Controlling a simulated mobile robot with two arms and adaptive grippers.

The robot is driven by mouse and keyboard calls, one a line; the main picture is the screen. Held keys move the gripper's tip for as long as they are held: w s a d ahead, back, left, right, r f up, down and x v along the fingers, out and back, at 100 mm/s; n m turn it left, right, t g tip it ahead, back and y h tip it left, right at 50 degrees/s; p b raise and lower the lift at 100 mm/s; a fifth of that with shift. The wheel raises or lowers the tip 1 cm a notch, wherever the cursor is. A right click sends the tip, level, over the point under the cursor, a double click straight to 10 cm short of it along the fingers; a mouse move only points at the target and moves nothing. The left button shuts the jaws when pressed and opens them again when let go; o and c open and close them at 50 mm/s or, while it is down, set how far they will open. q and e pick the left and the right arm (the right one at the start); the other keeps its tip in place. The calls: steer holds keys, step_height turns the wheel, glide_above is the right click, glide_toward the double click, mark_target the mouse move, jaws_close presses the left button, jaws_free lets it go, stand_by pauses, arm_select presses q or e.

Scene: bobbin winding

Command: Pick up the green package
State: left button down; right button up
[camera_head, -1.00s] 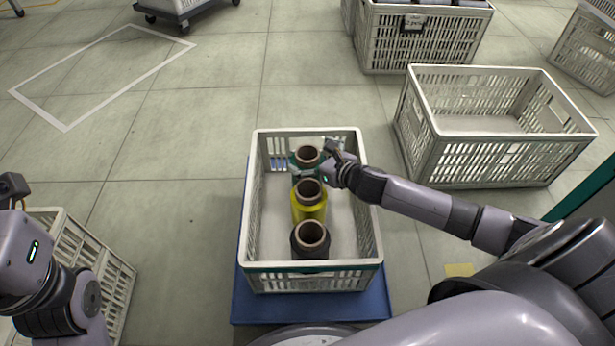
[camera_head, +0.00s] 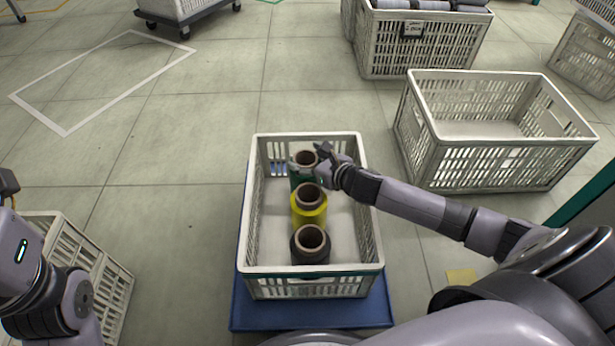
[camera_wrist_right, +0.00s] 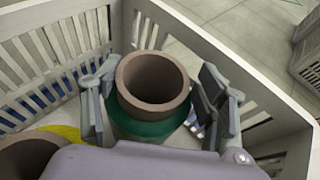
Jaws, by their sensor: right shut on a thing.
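The green package (camera_head: 302,178) is a bobbin of green thread on a brown tube, standing upright at the far end of a white crate (camera_head: 252,220). My right gripper (camera_head: 307,160) reaches in from the right and is shut on it. In the right wrist view the green package (camera_wrist_right: 150,128) sits between the two grey fingers of the right gripper (camera_wrist_right: 152,105), just below the tube's brown rim. Its lower part is hidden. My left gripper (camera_head: 8,185) is only partly in view at the left edge, and its fingers are not clear.
A yellow bobbin (camera_head: 309,215) and a black bobbin (camera_head: 310,252) stand in line nearer me in the same crate. The crate rests on a blue base (camera_head: 270,315). An empty white crate (camera_head: 490,160) stands to the right. Open floor lies to the left.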

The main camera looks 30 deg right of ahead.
steer(key=c, duration=1.2)
